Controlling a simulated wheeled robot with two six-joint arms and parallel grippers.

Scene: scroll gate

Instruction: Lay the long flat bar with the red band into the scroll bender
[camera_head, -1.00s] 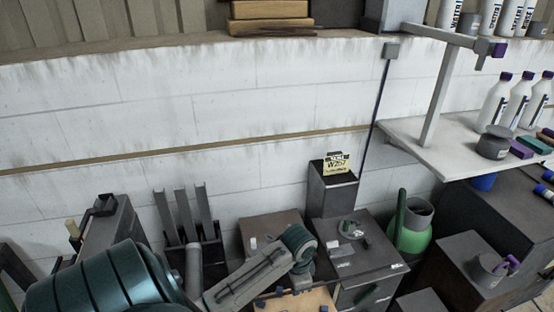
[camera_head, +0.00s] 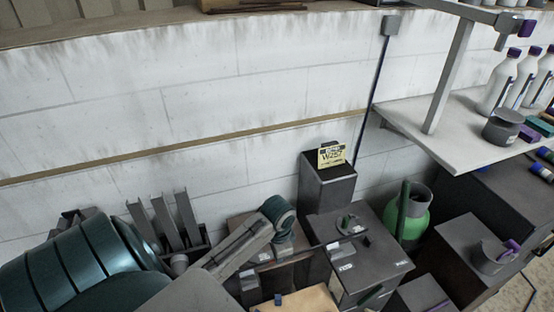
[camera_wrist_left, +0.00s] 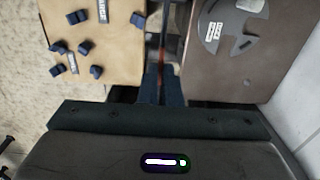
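My left gripper (camera_wrist_left: 164,88) is in the left wrist view, its dark fingers close together around a thin dark bar (camera_wrist_left: 163,22). A reddish band shows on the bar just beyond the fingertips. The bar runs away from the gripper through the gap between two work surfaces; its far end is out of that view. A grey notched disc (camera_wrist_left: 232,24) with white labels lies on the brown-grey surface to the right; it looks like part of the scroll bender, but I cannot be sure. The bar is apart from it. In the head view my left arm hides much of this area. My right gripper is not in view.
A wooden board (camera_wrist_left: 118,62) with several blue pegs lies left of the bar. A dark post with a yellow sign (camera_head: 331,156), a green container (camera_head: 412,215) and a white shelf (camera_head: 470,145) stand right. Upright grey channels (camera_head: 165,222) stand behind my arm.

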